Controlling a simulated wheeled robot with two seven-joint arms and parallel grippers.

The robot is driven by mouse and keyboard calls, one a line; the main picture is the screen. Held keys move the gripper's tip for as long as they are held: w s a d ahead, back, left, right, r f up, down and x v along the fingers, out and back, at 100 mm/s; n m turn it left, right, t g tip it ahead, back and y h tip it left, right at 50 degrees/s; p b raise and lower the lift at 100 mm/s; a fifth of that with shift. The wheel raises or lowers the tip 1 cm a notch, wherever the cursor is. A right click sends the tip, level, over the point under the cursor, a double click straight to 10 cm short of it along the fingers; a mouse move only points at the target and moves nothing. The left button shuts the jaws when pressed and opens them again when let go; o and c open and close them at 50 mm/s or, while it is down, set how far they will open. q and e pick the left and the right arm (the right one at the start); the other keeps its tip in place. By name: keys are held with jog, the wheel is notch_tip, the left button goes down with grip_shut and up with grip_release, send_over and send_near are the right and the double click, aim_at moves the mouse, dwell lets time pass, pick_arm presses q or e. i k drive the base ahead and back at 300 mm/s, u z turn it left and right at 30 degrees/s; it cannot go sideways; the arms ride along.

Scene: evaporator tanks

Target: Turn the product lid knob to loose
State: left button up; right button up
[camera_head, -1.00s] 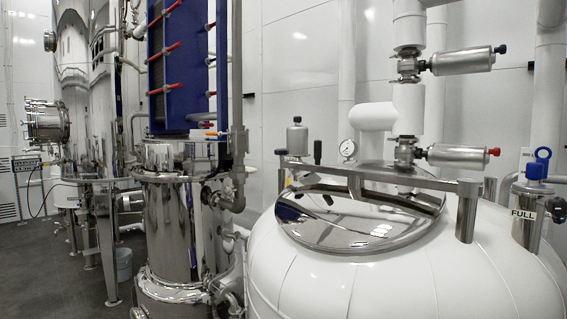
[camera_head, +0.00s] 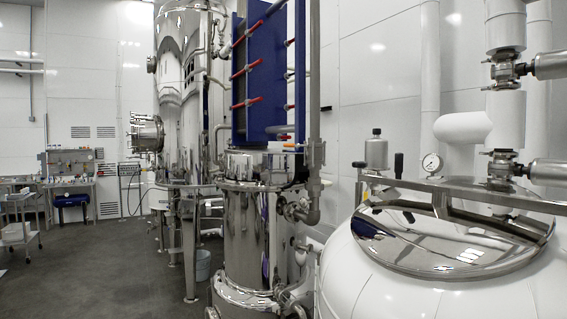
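A white tank (camera_head: 400,275) stands at the right, with a shiny round metal lid (camera_head: 455,240) on its top. A metal bar frame (camera_head: 450,187) runs above the lid. Behind the lid's left side a black upright handle (camera_head: 398,165) shows, with a smaller black knob (camera_head: 359,164) to its left. I cannot tell which of these, if either, is the product lid knob, or whether it is tight or loose. Neither of my grippers is in view.
A tall steel cylinder (camera_head: 250,240) stands left of the white tank, below a blue panel (camera_head: 260,75) with red handles. Further back are steel tanks (camera_head: 188,100) on legs. Open grey floor (camera_head: 90,275) lies at the left, with a cart (camera_head: 20,225) and a workbench.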

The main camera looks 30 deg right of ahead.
aim_at(359, 164)
jog(key=u, duration=0.2)
jog(key=i, duration=2.75)
jog(key=z, duration=1.65)
